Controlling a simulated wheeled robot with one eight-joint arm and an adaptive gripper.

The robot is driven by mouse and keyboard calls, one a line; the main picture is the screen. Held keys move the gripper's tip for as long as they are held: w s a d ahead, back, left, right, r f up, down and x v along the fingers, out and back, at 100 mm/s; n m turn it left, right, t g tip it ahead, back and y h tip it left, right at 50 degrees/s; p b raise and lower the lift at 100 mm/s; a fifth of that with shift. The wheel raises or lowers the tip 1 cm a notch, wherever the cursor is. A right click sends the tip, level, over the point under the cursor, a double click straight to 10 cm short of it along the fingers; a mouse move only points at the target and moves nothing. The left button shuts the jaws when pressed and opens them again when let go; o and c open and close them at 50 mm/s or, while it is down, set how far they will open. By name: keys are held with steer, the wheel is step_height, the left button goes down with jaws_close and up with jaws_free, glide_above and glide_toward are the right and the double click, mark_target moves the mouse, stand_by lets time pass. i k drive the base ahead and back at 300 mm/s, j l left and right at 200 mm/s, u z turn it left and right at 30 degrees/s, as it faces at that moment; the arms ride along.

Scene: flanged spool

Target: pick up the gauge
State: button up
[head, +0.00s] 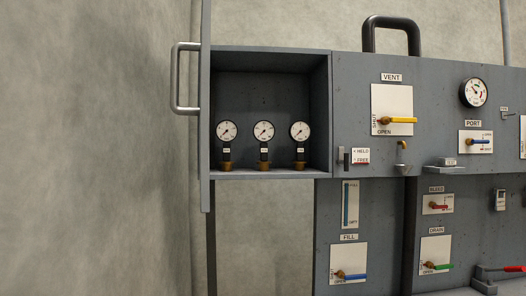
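Three small gauges with round white dials, black stems and brass bases stand upright in a row in an open grey compartment: a left gauge (227,132), a middle gauge (264,132) and a right gauge (300,133). Each has a small label on its stem, too small to read. Another gauge (474,93), with a black rim, is mounted on the panel face above the PORT label. My gripper is not in view.
The compartment (323,110) has side walls and a floor; its door (205,120) stands open at the left with a handle (178,78). To the right, the panel carries the yellow VENT lever (402,120) and several other coloured levers. Bare wall fills the left.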

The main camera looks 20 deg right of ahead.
mark_target(226, 130)
steer(key=i+l, duration=0.2)
steer(key=i+l+u, duration=0.15)
steer(key=l, duration=0.25)
steer(key=i+l, duration=0.25)
steer(key=i+l+u, duration=0.15)
steer(key=l, duration=0.3)
steer(key=i+l, duration=0.2)
steer(key=l, duration=0.15)
steer(key=i+l+u, duration=0.15)
steer(key=l, duration=0.2)
